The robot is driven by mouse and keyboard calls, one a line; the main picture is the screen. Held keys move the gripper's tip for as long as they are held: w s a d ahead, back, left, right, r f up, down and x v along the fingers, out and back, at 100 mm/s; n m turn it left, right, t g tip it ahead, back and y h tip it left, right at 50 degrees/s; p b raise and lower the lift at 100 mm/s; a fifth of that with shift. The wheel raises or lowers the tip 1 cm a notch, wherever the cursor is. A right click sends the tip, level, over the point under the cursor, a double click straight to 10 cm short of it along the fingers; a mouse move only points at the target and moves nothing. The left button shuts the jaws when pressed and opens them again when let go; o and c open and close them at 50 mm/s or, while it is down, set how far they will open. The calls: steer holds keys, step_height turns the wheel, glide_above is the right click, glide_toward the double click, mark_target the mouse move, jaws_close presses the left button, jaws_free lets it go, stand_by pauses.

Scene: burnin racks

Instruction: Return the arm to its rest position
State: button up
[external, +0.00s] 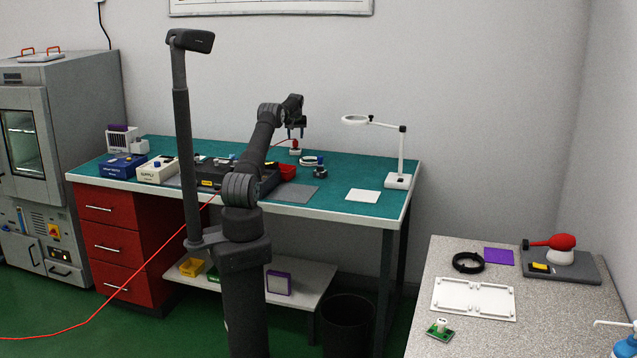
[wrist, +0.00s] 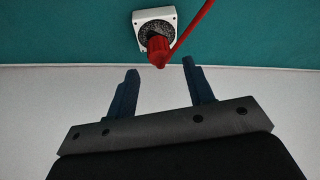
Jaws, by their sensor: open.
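My gripper (external: 295,131) is above the back part of the green-topped bench (external: 338,178) in the external view. In the wrist view, the two dark fingers of my gripper (wrist: 160,80) stand apart with nothing between them. Just beyond the fingertips is a small white square base with a dark round centre and a red plug-like piece (wrist: 158,48) on it, with a red cable running up. The same red and white item (external: 295,148) shows under my gripper in the external view. I cannot tell the exact gap between them.
A magnifier lamp (external: 397,180) stands at the bench's right. Blue (external: 122,166) and white (external: 158,170) boxes stand at left. A speckled table (external: 420,290) is at front right.

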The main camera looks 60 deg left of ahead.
mark_target(295, 141)
steer(key=x, duration=0.5)
steer(key=shift+f, duration=0.1)
step_height(295, 141, up, 2)
steer(key=shift+r, duration=0.75)
steer(key=shift+f, duration=0.1)
